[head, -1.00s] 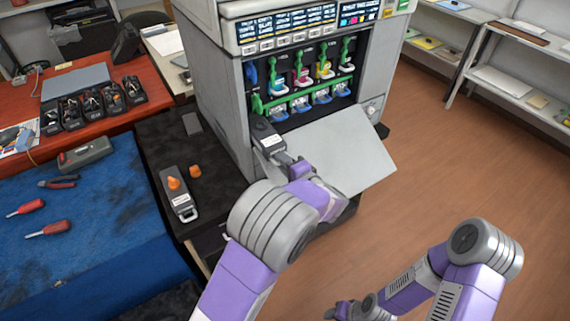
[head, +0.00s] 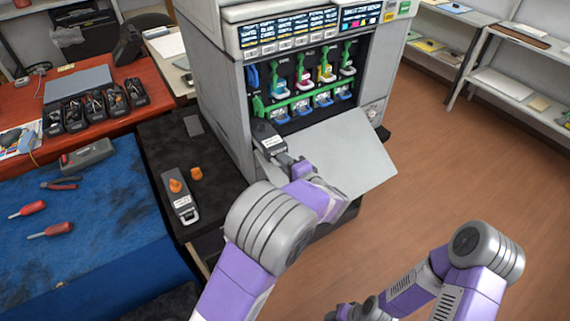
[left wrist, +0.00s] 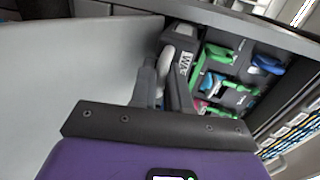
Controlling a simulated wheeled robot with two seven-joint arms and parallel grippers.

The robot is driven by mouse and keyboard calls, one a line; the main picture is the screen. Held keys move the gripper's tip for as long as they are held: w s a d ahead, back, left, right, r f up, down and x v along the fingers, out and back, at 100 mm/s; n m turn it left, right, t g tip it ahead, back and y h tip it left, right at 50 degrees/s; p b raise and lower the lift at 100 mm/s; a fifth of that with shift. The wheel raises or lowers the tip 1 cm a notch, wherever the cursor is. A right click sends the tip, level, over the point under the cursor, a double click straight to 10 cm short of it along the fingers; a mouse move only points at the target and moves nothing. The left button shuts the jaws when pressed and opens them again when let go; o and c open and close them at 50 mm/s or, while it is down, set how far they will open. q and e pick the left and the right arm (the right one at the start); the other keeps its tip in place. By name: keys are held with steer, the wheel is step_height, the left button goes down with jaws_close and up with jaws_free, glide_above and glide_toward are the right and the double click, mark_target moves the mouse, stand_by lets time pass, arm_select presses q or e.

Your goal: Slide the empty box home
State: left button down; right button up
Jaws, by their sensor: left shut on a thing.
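A dark grey box (head: 265,134) with a white label is at the lower left of the printer's open front, its far end at the opening beside the green bar. In the left wrist view the box (left wrist: 181,42) shows the letters "WA" on its label. My left gripper (head: 292,160) is shut on the box's near end, at the pale handle (left wrist: 166,57). How deep the box sits is hidden. A similar box (head: 181,205) with an orange cap lies on the dark side table. My right gripper (head: 343,313) is low at the bottom edge, its fingers unclear.
The printer (head: 215,85) has its front flap (head: 345,155) folded down, right of my left gripper. Several coloured cartridges with green levers fill the opening. A loose orange cap (head: 196,173) stands on the dark side table (head: 160,150). The floor at right is clear.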

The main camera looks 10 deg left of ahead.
mark_target(273, 148)
arm_select(q)
steer(key=shift+r, duration=0.15)
steer(key=shift+r+b+x, duration=0.25)
steer(key=shift+b+x, duration=0.1)
steer(key=shift+x, duration=0.8)
steer(key=shift+r+b+x, duration=0.25)
steer(key=shift+b+x, duration=0.1)
steer(key=shift+x, duration=0.75)
steer(key=shift+r+b+x, duration=0.2)
steer(key=shift+b+x, duration=0.15)
steer(key=shift+x, duration=0.8)
steer(key=shift+r+b+x, duration=0.2)
steer(key=shift+x, duration=0.8)
steer(key=shift+r+b+x, duration=0.2)
steer(key=shift+x, duration=0.8)
steer(key=shift+r+b+x, duration=0.2)
steer(key=shift+r+x, duration=0.05)
steer(key=shift+x, duration=0.7)
steer(key=c, duration=1)
jaws_free()
steer(key=shift+c, duration=0.2)
steer(key=shift+f, duration=0.1)
steer(key=shift+f, duration=0.2)
steer(key=shift+c, duration=0.3)
